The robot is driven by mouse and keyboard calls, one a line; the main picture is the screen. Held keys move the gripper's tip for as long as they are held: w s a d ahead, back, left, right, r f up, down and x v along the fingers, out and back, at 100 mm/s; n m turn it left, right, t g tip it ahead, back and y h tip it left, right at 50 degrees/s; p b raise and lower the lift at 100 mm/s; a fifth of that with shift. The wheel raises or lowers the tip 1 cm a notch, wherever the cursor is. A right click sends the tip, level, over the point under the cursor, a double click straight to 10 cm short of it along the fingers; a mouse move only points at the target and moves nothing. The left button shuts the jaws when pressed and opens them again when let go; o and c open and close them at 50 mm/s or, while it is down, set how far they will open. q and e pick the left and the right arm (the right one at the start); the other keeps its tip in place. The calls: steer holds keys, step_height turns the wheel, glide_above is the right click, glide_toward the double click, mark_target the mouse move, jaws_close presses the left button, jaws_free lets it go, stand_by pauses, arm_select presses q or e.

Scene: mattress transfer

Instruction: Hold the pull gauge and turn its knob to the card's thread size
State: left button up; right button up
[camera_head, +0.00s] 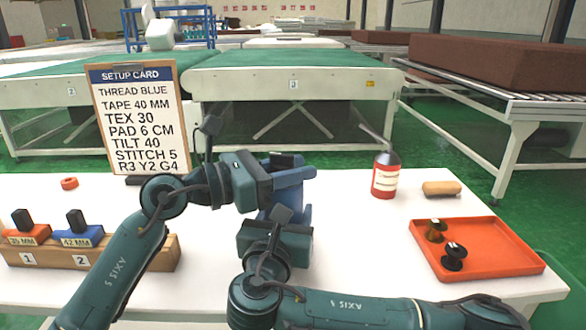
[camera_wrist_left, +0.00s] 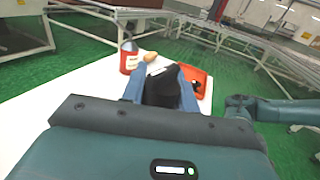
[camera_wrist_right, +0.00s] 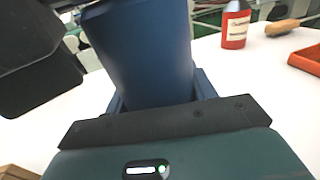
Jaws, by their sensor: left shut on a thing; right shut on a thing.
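The setup card (camera_head: 134,118) stands at the back left; it reads TEX 30 and THREAD BLUE. My left gripper (camera_head: 296,176) is shut on a black part (camera_wrist_left: 162,88) with a pale mark on its top edge, seemingly part of the pull gauge. My right gripper (camera_wrist_right: 160,95), just below and nearer, is shut on a wide blue body (camera_wrist_right: 140,50), seemingly the gauge's body. The two grippers are close together above the table. They hide most of the gauge, and I cannot read any knob setting or see how the parts join.
On the white table (camera_head: 350,250), a wooden rack (camera_head: 150,252) with 35 MM and 42 MM blocks is at left.

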arm_select(q)
steer(key=shift+t, duration=0.3)
arm_select(e)
steer(key=shift+r, duration=0.15)
arm_select(q)
steer(key=o, duration=1)
steer(key=shift+a, duration=0.1)
steer(key=v, duration=1.2)
steer(key=shift+r, duration=0.15)
arm_select(e)
steer(key=o, duration=1.5)
steer(key=shift+s, duration=0.1)
